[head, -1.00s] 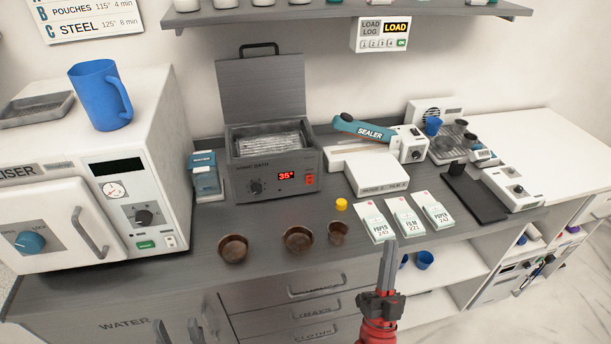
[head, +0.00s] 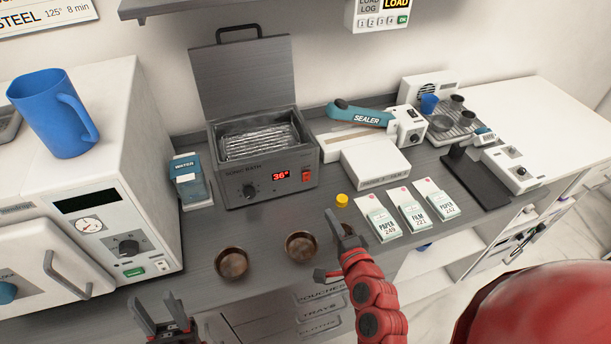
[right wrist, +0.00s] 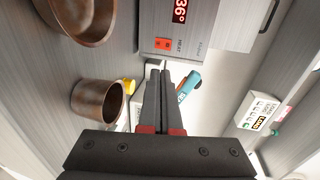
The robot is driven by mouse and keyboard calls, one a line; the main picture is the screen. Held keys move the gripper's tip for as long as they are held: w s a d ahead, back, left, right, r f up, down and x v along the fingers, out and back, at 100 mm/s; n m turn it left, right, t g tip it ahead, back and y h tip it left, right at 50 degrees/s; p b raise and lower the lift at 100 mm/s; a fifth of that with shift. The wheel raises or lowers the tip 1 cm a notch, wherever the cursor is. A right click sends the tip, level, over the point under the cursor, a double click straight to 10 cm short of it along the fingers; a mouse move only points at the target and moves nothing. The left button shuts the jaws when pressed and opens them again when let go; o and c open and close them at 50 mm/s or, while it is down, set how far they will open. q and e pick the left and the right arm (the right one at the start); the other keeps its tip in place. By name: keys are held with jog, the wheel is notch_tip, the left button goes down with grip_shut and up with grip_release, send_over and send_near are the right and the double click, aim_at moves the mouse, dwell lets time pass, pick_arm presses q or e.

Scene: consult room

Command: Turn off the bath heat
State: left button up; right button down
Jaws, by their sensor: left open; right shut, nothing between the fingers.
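The sonic bath (head: 235,187) is a grey metal box with its lid raised, at the back of the counter. Its front has a dark knob (head: 249,190), a red display (head: 281,177) reading 36° and a red rocker switch (head: 306,176). In the right wrist view the switch (right wrist: 162,43) is labelled HEAT, beside the display (right wrist: 180,10). My right gripper (head: 340,222) is shut and empty, in front of and below the switch, apart from the bath. Its fingers (right wrist: 160,88) point forward in the wrist view. My left gripper (head: 158,312) is open and empty at the lower left.
Two brown bowls (head: 231,264) (head: 301,247) sit before the bath. Paper and film packs (head: 382,224) and a sealer (head: 374,168) lie right; a water container (head: 190,181) stands left.

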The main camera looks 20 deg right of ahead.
jog(key=shift+s, duration=0.1)
jog(key=shift+w+f+b, duration=0.2)
jog(key=shift+w+b, duration=0.15)
jog(key=shift+b, duration=0.15)
jog(key=b, duration=0.5)
send_near(308, 175)
jog(key=w+p, duration=0.1)
jog(key=w, duration=0.2)
jog(key=w+f+p, duration=0.1)
jog(key=w+p, duration=0.1)
jog(key=shift+w+a+f, duration=0.15)
jog(key=shift+w+f, duration=0.1)
jog(key=shift+w, duration=0.45)
jog(key=shift+w, duration=0.25)
